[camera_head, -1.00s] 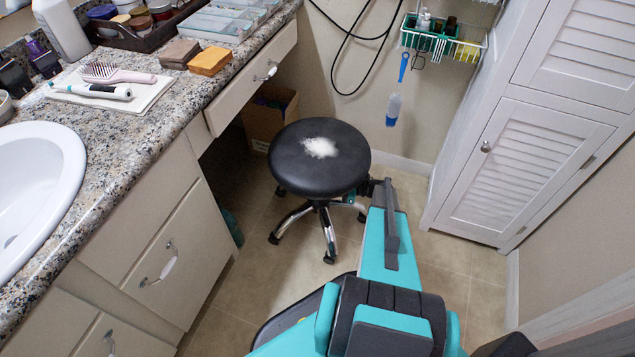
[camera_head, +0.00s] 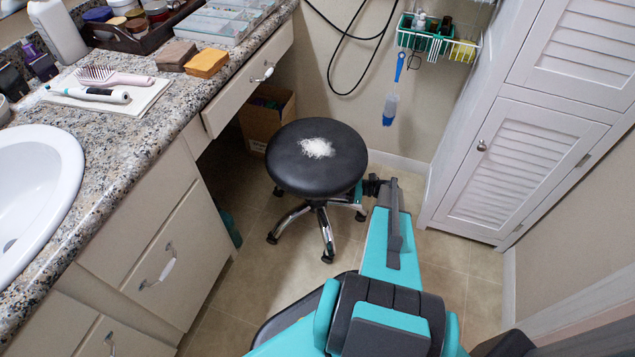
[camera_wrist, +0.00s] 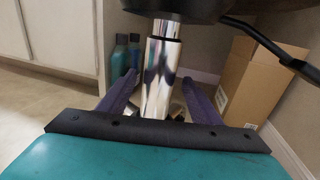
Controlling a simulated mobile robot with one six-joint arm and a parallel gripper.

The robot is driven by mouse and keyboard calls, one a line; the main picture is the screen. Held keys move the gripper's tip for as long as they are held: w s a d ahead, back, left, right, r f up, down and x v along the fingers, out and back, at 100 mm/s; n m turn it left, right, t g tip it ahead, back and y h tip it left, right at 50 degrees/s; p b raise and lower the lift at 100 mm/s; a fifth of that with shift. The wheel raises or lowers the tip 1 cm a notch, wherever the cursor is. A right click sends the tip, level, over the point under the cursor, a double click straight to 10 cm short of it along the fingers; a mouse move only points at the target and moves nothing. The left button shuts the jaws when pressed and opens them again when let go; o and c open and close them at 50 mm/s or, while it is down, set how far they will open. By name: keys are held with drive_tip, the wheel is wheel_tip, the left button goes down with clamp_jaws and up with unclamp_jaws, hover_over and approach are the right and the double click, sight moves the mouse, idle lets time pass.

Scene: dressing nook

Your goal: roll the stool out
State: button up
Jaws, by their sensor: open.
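The stool has a round black seat (camera_head: 300,170) with a white patch (camera_head: 317,148) on top, a chrome column and a chrome base on casters. It stands beside the vanity's knee space. In the wrist view its chrome column (camera_wrist: 158,75) rises upright in the middle, under the dark seat underside (camera_wrist: 185,8). My gripper (camera_wrist: 160,88) is open, with one purple-grey finger on each side of the column. I cannot tell whether either finger touches it. In the head view my gripper (camera_head: 360,192) is low by the seat's right edge, partly hidden.
The vanity (camera_head: 140,235) runs along the left, with a drawer (camera_head: 248,87) over the knee space. A cardboard box (camera_head: 262,120) stands behind the stool. A white louvered cabinet (camera_head: 500,180) is at right. Hanging cables (camera_head: 350,60) and a wire caddy (camera_head: 440,40) are on the wall. Tiled floor (camera_head: 445,250) is clear before the cabinet.

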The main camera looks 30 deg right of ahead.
drive_tip(key=p+v, duration=0.1)
drive_tip(key=v, duration=0.9)
drive_tip(key=shift+p, duration=0.35)
drive_tip(key=shift+s+d, duration=0.1)
